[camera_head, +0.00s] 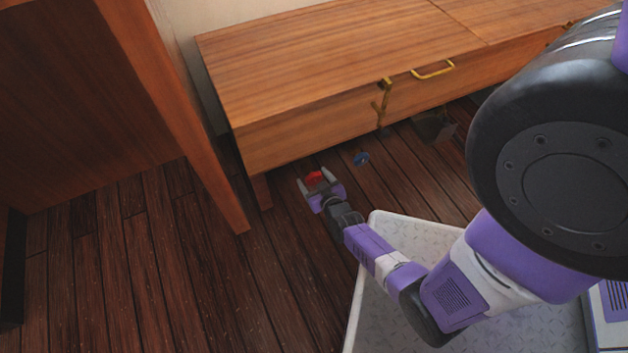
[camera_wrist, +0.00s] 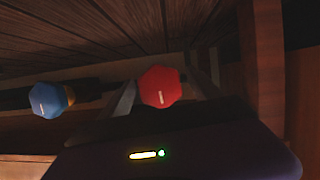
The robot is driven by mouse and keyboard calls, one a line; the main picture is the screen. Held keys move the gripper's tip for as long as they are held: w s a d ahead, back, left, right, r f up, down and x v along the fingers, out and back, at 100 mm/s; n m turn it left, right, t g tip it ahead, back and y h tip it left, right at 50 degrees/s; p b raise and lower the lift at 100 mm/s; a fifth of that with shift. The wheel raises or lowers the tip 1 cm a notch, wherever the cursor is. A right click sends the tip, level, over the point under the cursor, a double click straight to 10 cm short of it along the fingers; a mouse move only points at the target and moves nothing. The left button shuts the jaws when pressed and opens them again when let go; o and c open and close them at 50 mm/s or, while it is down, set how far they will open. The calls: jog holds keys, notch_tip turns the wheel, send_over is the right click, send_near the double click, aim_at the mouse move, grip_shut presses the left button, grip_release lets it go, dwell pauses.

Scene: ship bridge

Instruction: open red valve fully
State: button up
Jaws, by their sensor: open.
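The red valve (camera_head: 314,178) is a small red knob low under the front of the wooden cabinet. In the wrist view it is a faceted red knob (camera_wrist: 160,87) with a short pale mark, slightly tilted from upright. My gripper (camera_head: 315,180) is open, with one finger on each side of the red valve. In the wrist view the fingers (camera_wrist: 163,92) also flank the knob, and a gap seems to show beside it. Whether either finger touches it, I cannot tell. The valve's stem is hidden behind the knob.
A blue valve (camera_head: 361,158) sits to the right of the red one; it shows at left in the wrist view (camera_wrist: 48,99). The wooden cabinet (camera_head: 300,70) overhangs closely. A wooden panel (camera_head: 190,120) stands at left. A dark object (camera_head: 434,127) lies under the cabinet. Floor at lower left is clear.

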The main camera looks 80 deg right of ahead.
jog(key=c, duration=1.3)
jog(key=shift+r+p, duration=0.15)
jog(key=shift+p, duration=0.5)
jog(key=shift+n+p, duration=0.3)
jog(key=shift+p, duration=0.1)
jog(key=shift+n+g+h+p, duration=0.4)
jog(key=shift+n+p, duration=0.1)
jog(key=shift+p, duration=0.2)
jog(key=n, duration=0.1)
jog(key=n+g+h, duration=0.1)
jog(key=n, duration=0.1)
jog(key=shift+w+a+f+h, duration=0.1)
jog(key=shift+f+h, duration=0.1)
jog(key=shift+h, duration=0.1)
jog(key=n+h+b, duration=0.1)
jog(key=n, duration=0.1)
jog(key=n+g+h+b, duration=0.1)
jog(key=n+b, duration=0.1)
jog(key=n, duration=0.1)
jog(key=shift+s+d+r+n+h, duration=0.1)
jog(key=shift+s+d+n+h, duration=0.15)
jog(key=shift+n+h, duration=0.2)
jog(key=shift+s+d+n+h, duration=0.1)
jog(key=shift+d+n+h, duration=0.15)
jog(key=shift+n+h, duration=0.15)
